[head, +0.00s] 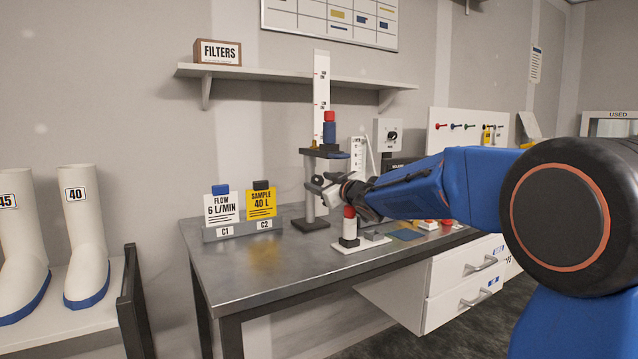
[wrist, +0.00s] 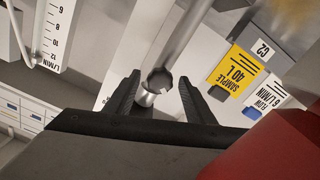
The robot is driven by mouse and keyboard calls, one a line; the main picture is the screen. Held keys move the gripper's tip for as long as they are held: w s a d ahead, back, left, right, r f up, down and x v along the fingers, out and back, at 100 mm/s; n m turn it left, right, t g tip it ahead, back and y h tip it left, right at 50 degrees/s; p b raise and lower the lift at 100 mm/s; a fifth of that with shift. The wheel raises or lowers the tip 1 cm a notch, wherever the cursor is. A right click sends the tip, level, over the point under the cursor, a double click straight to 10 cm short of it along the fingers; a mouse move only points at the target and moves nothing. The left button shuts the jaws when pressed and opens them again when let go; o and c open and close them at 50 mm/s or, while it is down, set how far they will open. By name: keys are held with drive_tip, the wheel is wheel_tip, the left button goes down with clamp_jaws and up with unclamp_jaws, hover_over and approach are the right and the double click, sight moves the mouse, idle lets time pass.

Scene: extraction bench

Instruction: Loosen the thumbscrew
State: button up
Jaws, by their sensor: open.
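The thumbscrew (wrist: 158,80) is a small grey knob with a scalloped rim on the stand's metal post (wrist: 183,38). In the head view the post (head: 309,201) rises from a dark base on the bench, with a platform (head: 325,153) carrying a blue and red cylinder. My gripper (wrist: 157,98) is open, one dark finger on each side of the thumbscrew; I cannot tell whether either touches it. In the head view my gripper (head: 325,189) is at the post, below the platform, and hides part of the knob's surroundings.
A red-topped piece (head: 349,212) on a white plate stands just below my gripper. The flow card (head: 221,207) and yellow sample card (head: 261,203) stand to the left on the bench (head: 240,268). A red surface (wrist: 275,150) fills the wrist view's lower right. The bench's front left is clear.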

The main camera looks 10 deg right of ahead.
drive_tip(key=shift+w+a, duration=0.15)
drive_tip(key=shift+w, duration=0.35)
drive_tip(key=c, duration=1.1)
drive_tip(key=shift+o, duration=0.2)
drive_tip(key=shift+n, duration=1.6)
drive_tip(key=o, duration=1.1)
drive_tip(key=shift+c, duration=0.2)
